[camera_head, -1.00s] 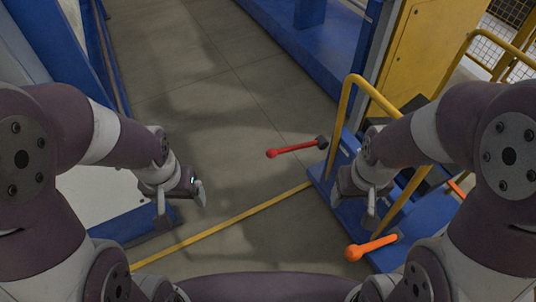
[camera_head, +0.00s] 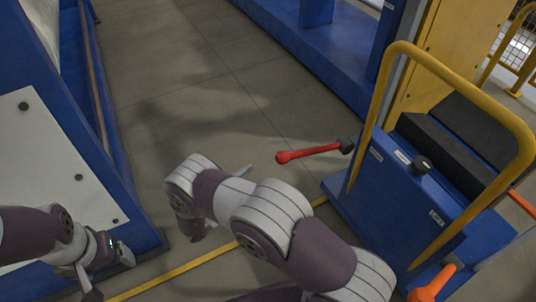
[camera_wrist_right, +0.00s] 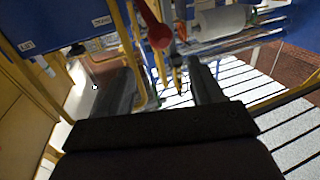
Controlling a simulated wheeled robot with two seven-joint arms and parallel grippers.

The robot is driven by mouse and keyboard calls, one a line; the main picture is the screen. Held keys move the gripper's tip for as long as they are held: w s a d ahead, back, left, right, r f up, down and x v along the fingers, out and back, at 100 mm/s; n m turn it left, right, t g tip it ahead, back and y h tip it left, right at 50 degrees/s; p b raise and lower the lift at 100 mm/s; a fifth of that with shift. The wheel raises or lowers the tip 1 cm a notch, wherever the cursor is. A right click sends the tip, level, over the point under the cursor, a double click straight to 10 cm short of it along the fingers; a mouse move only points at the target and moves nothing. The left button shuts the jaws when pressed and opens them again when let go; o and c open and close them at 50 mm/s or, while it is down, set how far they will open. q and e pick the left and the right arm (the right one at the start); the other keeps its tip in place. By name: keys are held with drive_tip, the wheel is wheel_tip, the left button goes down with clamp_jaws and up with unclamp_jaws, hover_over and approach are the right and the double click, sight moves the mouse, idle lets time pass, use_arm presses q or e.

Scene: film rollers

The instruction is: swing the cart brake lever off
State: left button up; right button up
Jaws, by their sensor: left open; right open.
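A red lever (camera_head: 312,152) with a round red knob sticks out to the left from a dark pivot low on the blue cart (camera_head: 400,200). An orange lever (camera_head: 432,285) is at the cart's near end, cut by the frame edge; I cannot tell from labels which is the brake. My right gripper (camera_wrist_right: 163,85) is open and empty; in the head view its arm mostly hides it, left of the red knob. In the right wrist view the red lever (camera_wrist_right: 154,32) shows beyond the fingers, apart from them. My left gripper (camera_head: 108,272) is open and empty at lower left.
The cart has a yellow handle frame (camera_head: 445,72) and a black knob (camera_head: 421,165) on top. A blue machine with a white panel (camera_head: 60,165) stands at left. Grey floor (camera_head: 205,80) between is clear, crossed by a yellow line (camera_head: 185,268).

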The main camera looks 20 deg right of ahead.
sight(278, 160)
drive_tip(key=b+x, duration=0.1)
drive_tip(key=x, duration=1.1)
drive_tip(key=shift+w+f, duration=0.1)
drive_tip(key=shift+f, duration=0.05)
clamp_jaws()
drive_tip(key=d+r+y+p, duration=0.1)
drive_tip(key=r+p, duration=0.2)
drive_tip(key=d+r+y+p, duration=0.1)
drive_tip(key=r+p, duration=0.2)
drive_tip(key=p, duration=0.1)
drive_tip(key=d+r+g+y+p, duration=0.1)
drive_tip(key=r+p, duration=0.2)
drive_tip(key=p, duration=0.1)
drive_tip(key=shift+w+d+m, duration=0.15)
drive_tip(key=shift+d+m, duration=0.2)
drive_tip(key=shift+m, duration=0.05)
drive_tip(key=d+r+y+p, duration=0.4)
drive_tip(key=d+r+p, duration=0.2)
drive_tip(key=d+p, duration=0.3)
drive_tip(key=shift+w+d+r+m+g, duration=0.25)
drive_tip(key=shift+w+d+m+g, duration=0.05)
drive_tip(key=shift+w+m+g, duration=0.15)
